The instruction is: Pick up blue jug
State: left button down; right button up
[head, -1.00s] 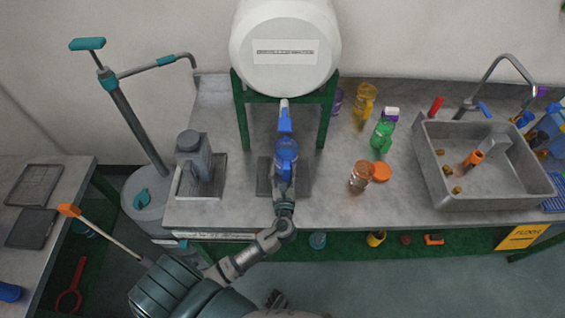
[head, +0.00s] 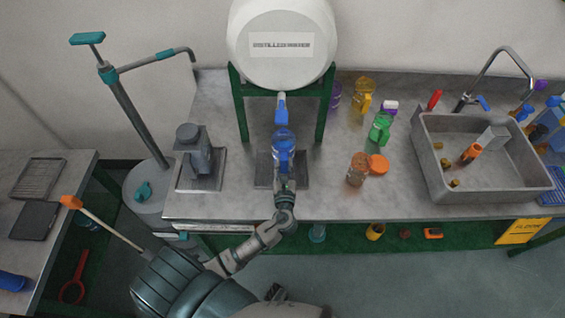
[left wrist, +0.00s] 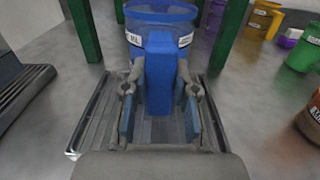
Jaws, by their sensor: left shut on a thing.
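The blue jug (head: 284,142) stands upright at the grey tray under the white distilled water tank, below the tank's blue tap (head: 281,112). In the left wrist view the jug (left wrist: 160,60) has a clear blue body with white labels, and its solid blue handle faces me. My left gripper (head: 284,178) reaches in from the front; in the left wrist view its fingers (left wrist: 160,105) stand on either side of the handle and are shut on it. The jug hides the fingertips in the head view. My right gripper is not in view.
The white tank (head: 281,70) rests on green legs (head: 240,105) on both sides of the jug. A grey device (head: 195,155) stands to the left. Green (head: 380,128), yellow (head: 362,98) and orange-lidded (head: 358,168) containers and a sink (head: 480,195) are to the right.

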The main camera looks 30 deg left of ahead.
aim_at(287, 161)
pick_arm(q)
jog(key=r, duration=0.1)
jog(key=d+r+p, duration=0.1)
jog(key=r, duration=0.1)
jog(key=shift+s+r, duration=0.1)
jog(key=shift+r, duration=0.1)
jog(key=s+d+r, duration=0.1)
jog(key=s+d, duration=0.7)
jog(key=d, duration=0.4)
jog(key=shift+s+d+r, duration=0.15)
jog(key=shift+s+d, duration=0.05)
jog(key=shift+s, duration=0.15)
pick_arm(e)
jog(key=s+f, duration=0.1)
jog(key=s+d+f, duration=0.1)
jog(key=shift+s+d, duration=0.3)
pick_arm(q)
jog(key=shift+a, duration=0.15)
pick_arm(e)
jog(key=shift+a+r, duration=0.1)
